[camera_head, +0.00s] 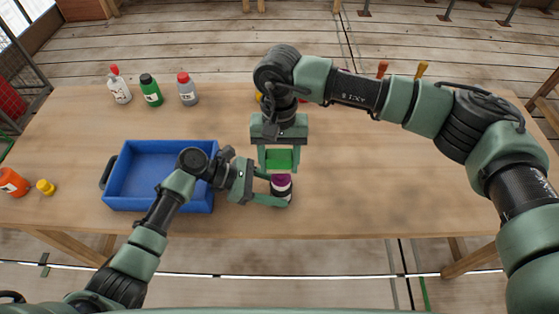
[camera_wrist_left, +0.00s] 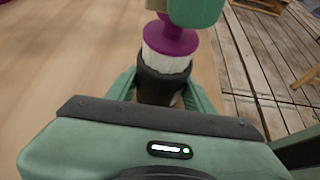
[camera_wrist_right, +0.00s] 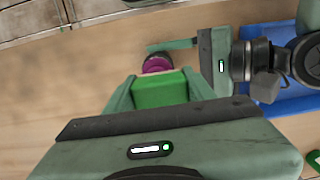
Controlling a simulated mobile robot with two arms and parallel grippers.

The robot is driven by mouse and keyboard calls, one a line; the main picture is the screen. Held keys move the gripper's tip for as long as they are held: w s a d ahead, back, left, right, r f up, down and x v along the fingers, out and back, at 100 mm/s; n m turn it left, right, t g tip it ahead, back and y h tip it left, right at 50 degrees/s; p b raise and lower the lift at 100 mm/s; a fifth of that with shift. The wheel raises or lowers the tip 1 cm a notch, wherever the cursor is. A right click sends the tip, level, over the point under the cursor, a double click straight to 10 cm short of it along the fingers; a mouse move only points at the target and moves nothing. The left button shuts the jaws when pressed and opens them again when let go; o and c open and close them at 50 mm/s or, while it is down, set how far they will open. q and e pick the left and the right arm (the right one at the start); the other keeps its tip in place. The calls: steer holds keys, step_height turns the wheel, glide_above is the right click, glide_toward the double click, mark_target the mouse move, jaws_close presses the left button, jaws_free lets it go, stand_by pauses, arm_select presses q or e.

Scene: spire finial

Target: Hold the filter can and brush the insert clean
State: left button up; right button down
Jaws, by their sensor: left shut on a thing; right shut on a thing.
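My left gripper (camera_head: 283,191) is shut around a dark filter can (camera_wrist_left: 160,86) near the table's front edge. The can also shows in the head view (camera_head: 281,195). My right gripper (camera_head: 280,166) points down above it, shut on a green block-shaped brush handle (camera_head: 279,158). The inside of the can is hidden.
A blue tray (camera_head: 150,172) stands left of the can, partly under my left arm. Bottles stand at the back left: white (camera_head: 119,91), green (camera_head: 151,93) and grey (camera_head: 187,94). An orange bottle (camera_head: 12,183) and yellow piece (camera_head: 46,187) are far left. The table's right front is clear.

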steer(key=shift+s+d+f, duration=0.1)
steer(key=shift+s+d, duration=0.2)
steer(key=d+r, duration=0.5)
steer(key=r, duration=0.2)
stand_by(0.5)
stand_by(0.3)
arm_select(q)
steer(key=o, duration=1.1)
steer(key=shift+c, duration=0.2)
steer(key=v, duration=1.2)
